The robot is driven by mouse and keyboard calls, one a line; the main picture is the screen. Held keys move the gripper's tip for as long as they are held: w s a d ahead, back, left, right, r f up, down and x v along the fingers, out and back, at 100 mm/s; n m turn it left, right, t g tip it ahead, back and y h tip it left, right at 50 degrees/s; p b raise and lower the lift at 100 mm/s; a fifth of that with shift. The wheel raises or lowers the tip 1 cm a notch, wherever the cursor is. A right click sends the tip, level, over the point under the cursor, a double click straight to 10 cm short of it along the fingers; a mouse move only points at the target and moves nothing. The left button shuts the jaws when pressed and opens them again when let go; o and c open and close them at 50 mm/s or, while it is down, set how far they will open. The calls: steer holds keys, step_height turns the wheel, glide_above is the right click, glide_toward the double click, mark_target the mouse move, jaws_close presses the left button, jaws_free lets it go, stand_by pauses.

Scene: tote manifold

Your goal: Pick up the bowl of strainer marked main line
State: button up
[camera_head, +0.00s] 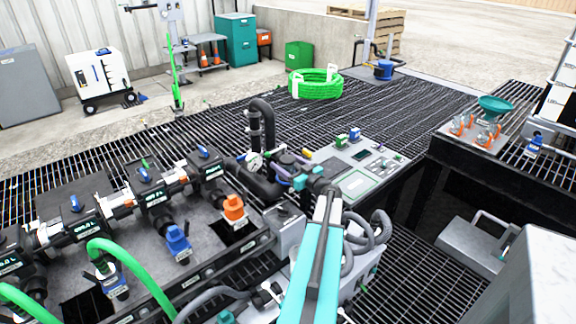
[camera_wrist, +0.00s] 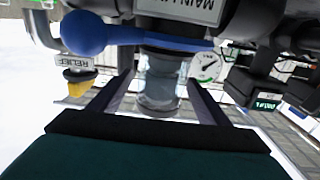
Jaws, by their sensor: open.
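In the wrist view, the clear grey bowl (camera_wrist: 160,85) hangs from a dark strainer body. A plate (camera_wrist: 192,9) that reads as MAIN LINE, partly cut off, is at the top edge. My gripper (camera_wrist: 160,92) is open, with one dark finger on each side of the bowl. Clear gaps show, and I see no firm contact. A blue lever (camera_wrist: 140,38) crosses in front of the body, above the bowl in the picture. In the head view, my gripper (camera_head: 312,182) is among the dark pipework; the bowl cannot be made out there.
A round gauge (camera_wrist: 207,67) sits close to the right finger. A yellow-capped part (camera_wrist: 78,85) with a RELIEF label is left. In the head view, labelled valves (camera_head: 150,195) line the left bench, and a panel (camera_head: 360,165) lies right of the pipework. Grated floor surrounds them.

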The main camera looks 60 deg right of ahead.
mark_target(283, 157)
steer(key=shift+p+x, duration=0.4)
steer(key=shift+x, duration=1.1)
steer(key=shift+c, duration=0.2)
steer(key=c, duration=1.2)
steer(key=shift+r, duration=0.15)
steer(key=shift+r+b, duration=0.5)
steer(key=shift+r, duration=0.25)
steer(key=s+a+r+b, duration=0.1)
steer(key=s+a, duration=0.2)
steer(key=s, duration=0.1)
steer(key=s+a+r+b, duration=0.1)
steer(key=s+a+b, duration=0.1)
steer(key=s, duration=0.3)
steer(key=s+a+r+b, duration=0.1)
steer(key=s+a, duration=0.2)
steer(key=s, duration=0.1)
steer(key=shift+s+a+r+b, duration=0.1)
steer(key=shift+s+a+b, duration=0.15)
steer(key=shift+a+b, duration=0.1)
steer(key=shift+r, duration=0.1)
